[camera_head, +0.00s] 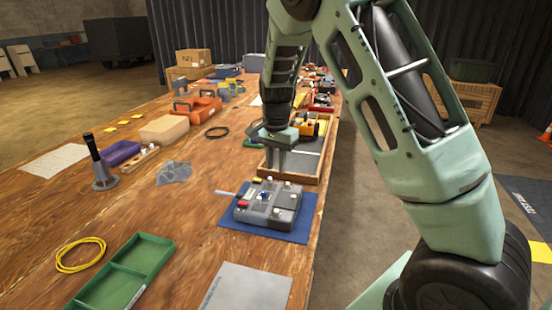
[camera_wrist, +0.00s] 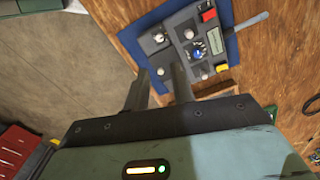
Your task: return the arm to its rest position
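My arm reaches over the long wooden table from the right side of the head view. My gripper (camera_head: 276,164) points down above the far side of a grey device (camera_head: 268,207) on a blue mat (camera_head: 297,232). In the wrist view the two fingers (camera_wrist: 161,72) stand apart with nothing held between them. The grey device (camera_wrist: 198,60) shows there ahead of the fingertips, with round knobs, a red block and a blue dial. I cannot tell how far the fingertips are above it.
A wooden tray (camera_head: 321,165) with an orange item stands just behind my gripper. A green divided tray (camera_head: 145,254), yellow cable (camera_head: 80,255), black-handled tool (camera_head: 96,152) and orange toolbox (camera_head: 196,107) lie on the table (camera_head: 185,215). Open floor (camera_head: 351,190) lies right of the table.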

